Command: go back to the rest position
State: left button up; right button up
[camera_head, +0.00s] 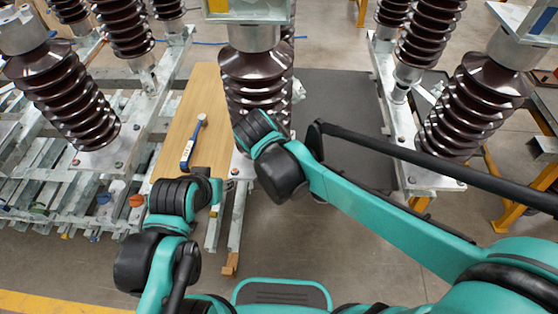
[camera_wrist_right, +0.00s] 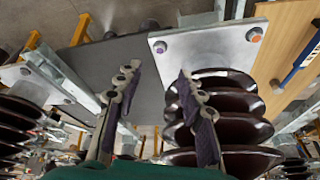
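My right gripper (camera_wrist_right: 157,78) shows two dark-padded fingers spread apart in the right wrist view, with nothing between them. A brown ribbed insulator (camera_wrist_right: 232,128) stands just behind and beside its right-hand finger; I cannot tell whether they touch. In the head view my right arm reaches in from the right, and its wrist is in front of the middle insulator (camera_head: 258,85); the fingers are hidden there. My left arm is at the lower left, its wrist bent up near the wooden board. The left gripper (camera_head: 207,188) is mostly hidden behind its wrist.
A blue-handled tool (camera_head: 191,148) lies on the wooden board (camera_head: 205,100). More insulators stand on steel frames at left (camera_head: 65,95) and right (camera_head: 470,110). A dark mat (camera_head: 340,100) covers floor between the middle and right frames. Yellow supports (camera_head: 505,190) stand at right.

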jog(key=shift+v, duration=0.8)
jog(key=s+d+n+t+y, duration=0.1)
jog(key=s+d+n, duration=0.1)
jog(key=d, duration=0.8)
jog(key=s+d+n+t, duration=0.2)
jog(key=s+d, duration=0.3)
jog(key=d, duration=0.5)
jog(key=shift+s+d+n+y, duration=0.25)
jog(key=shift+n+y, duration=0.15)
jog(key=shift+n, duration=0.1)
jog(key=shift+r, duration=0.1)
